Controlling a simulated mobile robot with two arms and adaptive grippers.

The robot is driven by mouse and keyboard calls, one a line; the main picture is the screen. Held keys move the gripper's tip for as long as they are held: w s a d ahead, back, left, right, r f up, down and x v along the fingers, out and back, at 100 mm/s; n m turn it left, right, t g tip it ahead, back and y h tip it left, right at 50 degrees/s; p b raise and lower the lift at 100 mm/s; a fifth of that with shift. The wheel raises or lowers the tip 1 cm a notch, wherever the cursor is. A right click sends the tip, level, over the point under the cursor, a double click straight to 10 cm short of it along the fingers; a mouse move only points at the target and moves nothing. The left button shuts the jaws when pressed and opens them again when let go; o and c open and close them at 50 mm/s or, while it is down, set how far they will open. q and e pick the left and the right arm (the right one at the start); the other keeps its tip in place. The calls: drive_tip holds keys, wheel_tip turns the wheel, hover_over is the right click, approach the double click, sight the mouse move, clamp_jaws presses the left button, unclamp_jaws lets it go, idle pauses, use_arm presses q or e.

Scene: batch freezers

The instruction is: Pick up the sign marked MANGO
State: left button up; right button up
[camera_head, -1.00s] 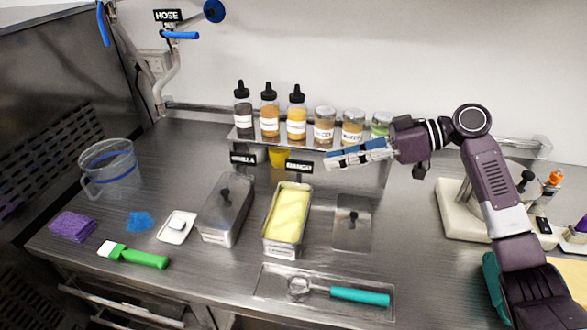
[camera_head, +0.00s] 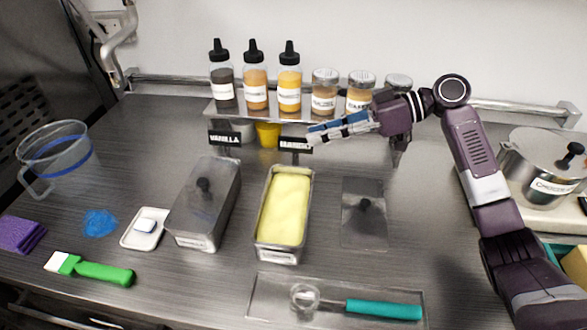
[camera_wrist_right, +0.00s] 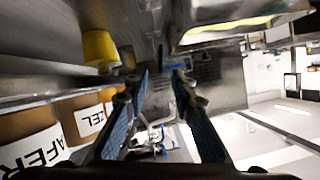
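The sign, black with white lettering that reads roughly MANGO (camera_head: 295,144), stands at the front of the bottle shelf, behind the pan of yellow ice cream. A second black sign reads VANILLA (camera_head: 224,139), to its left. My right gripper (camera_head: 311,135) reaches in from the right, with its blue-padded fingertips at the MANGO sign's right end, partly overlapping it in the head view. In the right wrist view, its two fingers (camera_wrist_right: 161,76) are apart with a gap between them. I cannot clearly make out the sign there. My left gripper is not in view.
Bottles and jars (camera_head: 289,83) stand on the shelf (camera_head: 212,112) just behind the gripper. A yellow cup (camera_head: 267,134) sits beneath it. In front are a lidded pan (camera_head: 205,203), the open yellow pan (camera_head: 284,208), a loose lid (camera_head: 364,216) and a teal-handled scoop (camera_head: 375,309).

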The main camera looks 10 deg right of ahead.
sight(294, 140)
drive_tip(key=p+x, duration=0.1)
drive_tip(key=x, duration=0.5)
drive_tip(key=shift+a+p, duration=0.15)
drive_tip(key=shift+p, duration=0.2)
drive_tip(key=p+x, duration=0.2)
drive_tip(key=x, duration=0.3)
drive_tip(key=shift+w+a+f, duration=0.1)
drive_tip(key=shift+a+f, duration=0.1)
drive_tip(key=shift+a, duration=0.1)
drive_tip(key=shift+d, duration=0.1)
clamp_jaws()
